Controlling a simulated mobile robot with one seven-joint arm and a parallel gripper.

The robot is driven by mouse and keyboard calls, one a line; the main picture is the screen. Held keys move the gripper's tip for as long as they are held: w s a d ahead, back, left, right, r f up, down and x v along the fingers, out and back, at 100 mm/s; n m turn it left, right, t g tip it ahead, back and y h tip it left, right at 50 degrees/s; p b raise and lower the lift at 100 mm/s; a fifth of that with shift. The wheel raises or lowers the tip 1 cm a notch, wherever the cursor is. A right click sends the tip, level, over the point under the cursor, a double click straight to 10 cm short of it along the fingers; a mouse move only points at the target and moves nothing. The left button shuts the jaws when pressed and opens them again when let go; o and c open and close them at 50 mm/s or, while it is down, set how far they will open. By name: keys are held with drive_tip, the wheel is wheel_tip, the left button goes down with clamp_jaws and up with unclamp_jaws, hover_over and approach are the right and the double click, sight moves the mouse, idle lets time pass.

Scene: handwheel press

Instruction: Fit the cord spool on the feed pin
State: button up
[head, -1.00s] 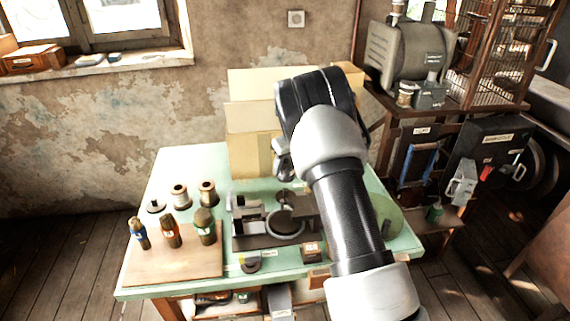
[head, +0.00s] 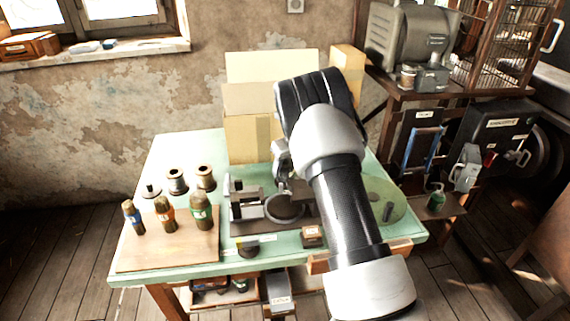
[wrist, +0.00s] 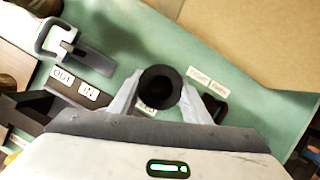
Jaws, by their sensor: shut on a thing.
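My gripper (head: 284,168) is over the press (head: 283,207) in the middle of the table, partly hidden by my arm. In the wrist view my gripper (wrist: 160,94) is shut on a dark round piece (wrist: 160,83) with a darker centre. I cannot tell whether that piece is a spool or part of the press.
Several bottle-shaped pieces, one of them orange-banded (head: 164,214), stand on a wooden board (head: 150,253) at the front left. Cardboard boxes (head: 240,138) stand behind the press. A green disc (head: 385,200) lies at the right. The table's left back corner is fairly clear.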

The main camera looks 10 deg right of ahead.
drive_tip(key=shift+f, duration=0.3)
drive_tip(key=o, duration=1.2)
drive_tip(key=v, duration=1.7)
drive_tip(key=shift+s+r+p, duration=0.2)
drive_tip(key=shift+p, duration=0.15)
wheel_tip(320, 180, up, 8)
drive_tip(key=p, duration=0.8)
